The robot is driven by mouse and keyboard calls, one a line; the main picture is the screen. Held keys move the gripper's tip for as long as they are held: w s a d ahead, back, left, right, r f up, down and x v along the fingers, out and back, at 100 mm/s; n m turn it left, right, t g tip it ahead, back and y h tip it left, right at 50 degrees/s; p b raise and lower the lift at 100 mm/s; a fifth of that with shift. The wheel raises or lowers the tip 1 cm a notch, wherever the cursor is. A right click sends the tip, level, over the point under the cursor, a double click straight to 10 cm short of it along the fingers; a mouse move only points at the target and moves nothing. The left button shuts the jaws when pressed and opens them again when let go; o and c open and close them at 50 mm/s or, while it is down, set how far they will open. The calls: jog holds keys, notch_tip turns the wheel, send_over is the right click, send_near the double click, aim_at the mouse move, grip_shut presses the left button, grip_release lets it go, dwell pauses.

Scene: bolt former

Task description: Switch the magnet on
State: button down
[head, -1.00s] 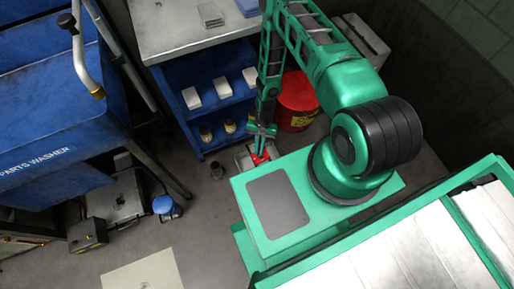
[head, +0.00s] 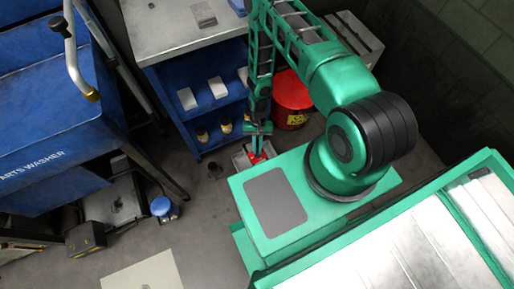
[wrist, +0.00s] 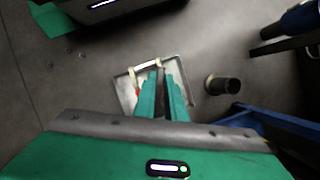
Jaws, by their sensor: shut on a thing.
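The magnet shows as a small red part (head: 257,158) low by the front of my green base in the head view. A bit of its red also shows at the left of my fingers in the wrist view (wrist: 138,93). It is at a shallow metal tray (wrist: 122,88) on the floor, also partly visible in the head view (head: 238,161). My gripper (wrist: 164,76) points down over the tray, its green fingers close together on a thin dark piece, apparently part of the magnet. The fingers hide most of it, and I cannot read the switch position.
A small dark cylinder (head: 215,170) stands on the floor beside the tray. A blue shelf unit (head: 160,95) with boxes and jars is behind it, with a red bin (head: 292,92) to its right. A blue parts washer (head: 50,120) stands at left. The floor between is mostly clear.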

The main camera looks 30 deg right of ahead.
dwell(0.7)
jog(key=c, duration=1.8)
grip_release()
jog(key=shift+r, duration=0.1)
jog(key=v, duration=1)
jog(key=shift+r, duration=0.25)
jog(key=shift+w+d, duration=0.1)
